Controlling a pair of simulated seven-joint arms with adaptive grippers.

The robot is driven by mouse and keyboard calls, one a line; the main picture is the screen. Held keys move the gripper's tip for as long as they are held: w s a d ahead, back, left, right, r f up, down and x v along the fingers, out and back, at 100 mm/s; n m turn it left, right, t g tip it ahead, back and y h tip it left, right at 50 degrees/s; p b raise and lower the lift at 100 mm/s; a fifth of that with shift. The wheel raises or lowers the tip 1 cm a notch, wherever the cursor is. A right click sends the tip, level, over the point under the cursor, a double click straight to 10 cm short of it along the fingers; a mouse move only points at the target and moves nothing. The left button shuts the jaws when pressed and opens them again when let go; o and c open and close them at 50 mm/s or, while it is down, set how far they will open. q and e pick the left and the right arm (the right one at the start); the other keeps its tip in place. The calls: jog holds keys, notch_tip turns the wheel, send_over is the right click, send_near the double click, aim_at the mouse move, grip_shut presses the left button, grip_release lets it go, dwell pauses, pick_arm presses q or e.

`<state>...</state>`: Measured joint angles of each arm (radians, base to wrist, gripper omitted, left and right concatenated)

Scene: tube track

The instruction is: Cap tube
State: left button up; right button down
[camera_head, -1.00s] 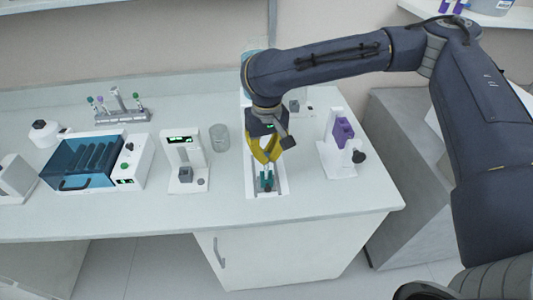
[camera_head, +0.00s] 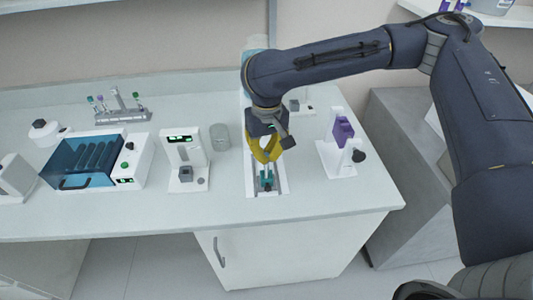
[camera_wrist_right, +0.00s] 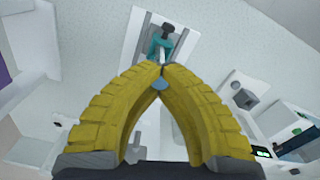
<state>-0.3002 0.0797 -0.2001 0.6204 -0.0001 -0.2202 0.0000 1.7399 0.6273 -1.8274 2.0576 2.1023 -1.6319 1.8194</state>
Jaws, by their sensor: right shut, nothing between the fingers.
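My right gripper (camera_head: 267,161) points down over the white track unit (camera_head: 251,184) near the front of the bench. Its yellow fingers meet at the tips in the right wrist view (camera_wrist_right: 161,70), with nothing held between them. A teal holder (camera_head: 266,183) sits in the track just below the fingertips. In the right wrist view the teal holder (camera_wrist_right: 154,45) lies just beyond the tips, with a small whitish tube-like piece at it and a dark part beside it. A small blue patch (camera_wrist_right: 158,84) shows between the fingers; I cannot tell what it is. No cap is clearly visible.
A white device (camera_head: 186,160) and a clear beaker (camera_head: 220,137) stand left of the track. A stand with a purple block (camera_head: 343,131) is on the right. A blue-lidded machine (camera_head: 85,160) and a tube rack (camera_head: 123,116) are farther left. The front right bench top is clear.

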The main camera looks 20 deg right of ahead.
jog(key=shift+f, duration=0.3)
dwell(0.5)
jog(key=c, duration=1.5)
grip_release()
jog(key=shift+r, duration=0.15)
notch_tip(320, 180, up, 12)
jog(key=shift+f, duration=0.1)
